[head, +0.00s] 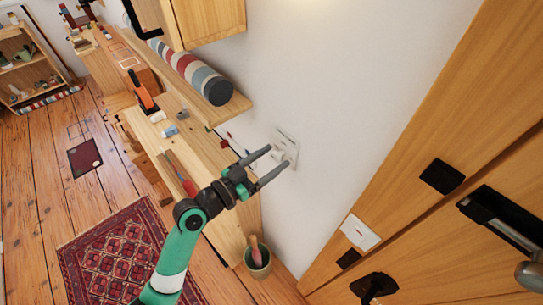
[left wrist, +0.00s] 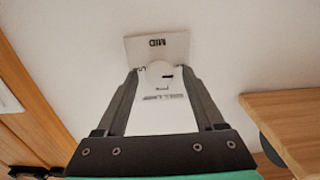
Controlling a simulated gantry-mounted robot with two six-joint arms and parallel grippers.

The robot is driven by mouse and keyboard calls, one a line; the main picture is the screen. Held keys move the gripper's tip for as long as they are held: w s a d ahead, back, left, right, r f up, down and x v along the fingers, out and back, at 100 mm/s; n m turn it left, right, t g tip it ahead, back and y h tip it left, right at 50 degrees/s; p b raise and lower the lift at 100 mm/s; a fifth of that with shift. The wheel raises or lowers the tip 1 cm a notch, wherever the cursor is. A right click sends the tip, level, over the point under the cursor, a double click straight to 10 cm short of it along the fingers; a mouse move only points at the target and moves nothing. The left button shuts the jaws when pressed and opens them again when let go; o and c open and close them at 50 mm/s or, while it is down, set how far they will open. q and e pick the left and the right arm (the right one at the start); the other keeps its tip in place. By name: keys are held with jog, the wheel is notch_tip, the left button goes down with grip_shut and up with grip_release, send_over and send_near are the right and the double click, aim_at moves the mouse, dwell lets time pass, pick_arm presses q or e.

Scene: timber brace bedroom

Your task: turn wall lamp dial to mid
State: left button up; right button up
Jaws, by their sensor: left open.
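The wall lamp dial is a round white knob (left wrist: 158,70) on a pale wall plate (left wrist: 135,46). In the left wrist view the plate carries the word MID, upside down, above the knob, and a short dark mark shows at the knob's lower right. In the head view the plate (head: 288,139) is on the white wall. My left gripper (head: 278,157) is open, its fingers pointing at the wall. In the left wrist view its fingertips (left wrist: 160,74) are on either side of the knob; whether they touch it I cannot tell. My right gripper is not in view.
A wooden shelf (head: 236,105) with a striped roll (head: 190,70) is above and left of the plate. A workbench (head: 226,165) with tools runs along the wall, with a pot (head: 258,268) below its end. A white switch (head: 360,232) and wooden door are right.

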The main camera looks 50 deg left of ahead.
pick_arm(q)
jog(key=shift+w, duration=0.1)
grip_shut()
dwell(0.3)
jog(key=shift+n, duration=0.3)
jog(key=n+p, duration=0.1)
jog(key=n, duration=0.3)
jog(key=shift+p, duration=0.4)
jog(key=n+p, duration=0.1)
jog(key=n, duration=0.3)
jog(key=shift+a+n+p, duration=0.15)
jog(key=shift+n+p, duration=0.2)
jog(key=shift+n, duration=0.05)
jog(key=n+p, duration=0.2)
jog(key=n, duration=0.3)
jog(key=shift+f+n+p, duration=0.15)
jog(key=shift+n+p, duration=0.5)
jog(key=shift+n, duration=1.05)
